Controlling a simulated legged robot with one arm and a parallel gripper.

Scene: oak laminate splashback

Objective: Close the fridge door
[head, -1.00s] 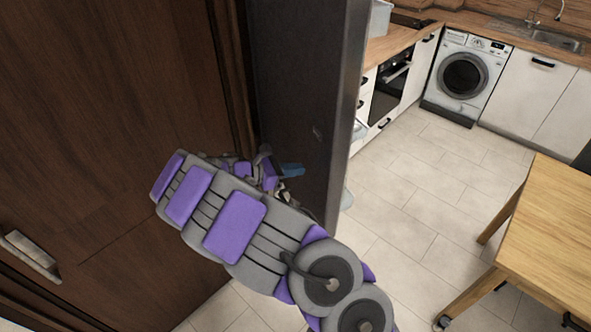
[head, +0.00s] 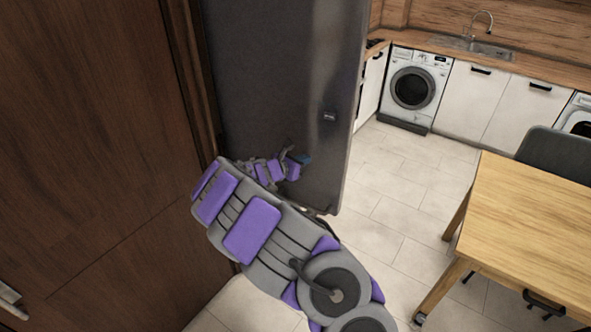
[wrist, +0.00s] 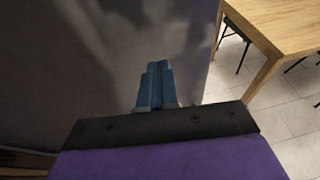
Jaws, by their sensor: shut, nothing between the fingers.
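The fridge door (head: 285,75) is a tall dark grey panel right of the brown wooden panel in the head view. It stands ajar, its free edge to the right; how wide the gap is I cannot tell. It also fills the left of the wrist view (wrist: 85,70). My gripper (head: 304,160) is in front of the door's outer face, below a small badge (head: 329,116). In the wrist view its blue fingers (wrist: 156,85) are together and empty, pointing at the door. Whether they touch it I cannot tell. The fridge's inside is hidden.
A brown wooden panel (head: 90,130) stands close on the left. A wooden table (head: 530,220) and a dark chair (head: 555,160) are on the right. White cabinets and a washing machine (head: 414,88) line the back. Tiled floor (head: 400,190) is clear between door and table.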

